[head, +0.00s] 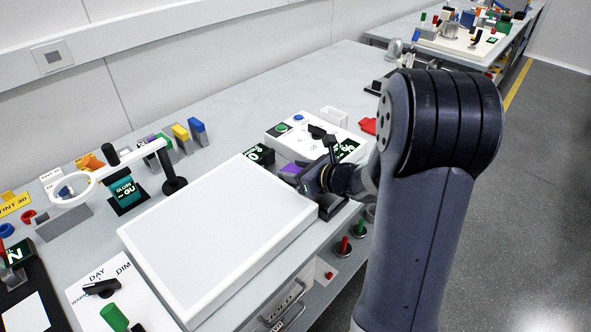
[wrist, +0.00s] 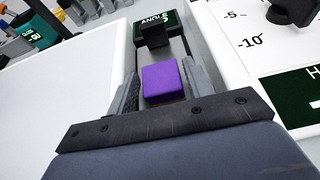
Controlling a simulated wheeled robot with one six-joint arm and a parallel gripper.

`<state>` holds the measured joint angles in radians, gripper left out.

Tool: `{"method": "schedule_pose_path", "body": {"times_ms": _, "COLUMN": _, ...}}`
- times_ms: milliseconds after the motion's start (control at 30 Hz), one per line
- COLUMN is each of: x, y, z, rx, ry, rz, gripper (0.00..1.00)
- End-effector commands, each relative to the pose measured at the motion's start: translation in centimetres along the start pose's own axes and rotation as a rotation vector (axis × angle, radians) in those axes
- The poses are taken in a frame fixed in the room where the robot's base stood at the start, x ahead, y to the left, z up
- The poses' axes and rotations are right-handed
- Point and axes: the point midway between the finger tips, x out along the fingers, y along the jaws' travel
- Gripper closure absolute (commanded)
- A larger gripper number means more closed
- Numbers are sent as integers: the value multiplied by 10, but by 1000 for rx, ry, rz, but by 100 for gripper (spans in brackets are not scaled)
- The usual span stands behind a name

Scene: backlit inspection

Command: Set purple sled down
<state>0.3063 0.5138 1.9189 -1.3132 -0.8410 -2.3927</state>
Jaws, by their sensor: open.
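The purple sled (head: 290,169) sits on the grey strip between the large white light panel and the white control box. It is partly hidden by my gripper (head: 299,177) in the head view. In the wrist view the purple sled (wrist: 165,80) lies between the two fingers of my gripper (wrist: 164,70). The fingers are open, with a visible gap at the right side and a narrower one at the left. A dark block with a green ANGLE display (wrist: 150,28) stands just beyond the sled. The sled's underside is hidden.
The white light panel (head: 215,225) is bare and lies left of my gripper. The control box (head: 312,135) with buttons and dials is close behind and right. A ring on a stand (head: 174,184) rises behind the panel. Red and green knobs (head: 343,245) sit below the bench edge.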

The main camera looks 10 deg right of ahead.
Motion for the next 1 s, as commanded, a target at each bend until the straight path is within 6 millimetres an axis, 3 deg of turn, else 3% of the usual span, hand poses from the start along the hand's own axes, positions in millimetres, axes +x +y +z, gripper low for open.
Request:
{"method": "schedule_pose_path", "body": {"times_ms": 167, "x": -17, "y": -1, "z": 3, "rx": 1, "ry": -2, "rz": -4, "gripper": 51}}
{"method": "schedule_pose_path", "body": {"times_ms": 400, "x": -70, "y": -2, "z": 3, "rx": 0, "ry": -2, "rz": -7, "gripper": 51}}
{"method": "schedule_pose_path", "body": {"times_ms": 600, "x": -103, "y": -1, "z": 2, "rx": 0, "ry": -1, "rz": -5, "gripper": 51}}
{"method": "schedule_pose_path", "body": {"times_ms": 800, "x": -119, "y": 0, "z": 2, "rx": 1, "ry": 0, "rz": -2, "gripper": 51}}
{"method": "schedule_pose_path", "body": {"times_ms": 1000, "x": -121, "y": 0, "z": 2, "rx": 1, "ry": 0, "rz": 1, "gripper": 51}}
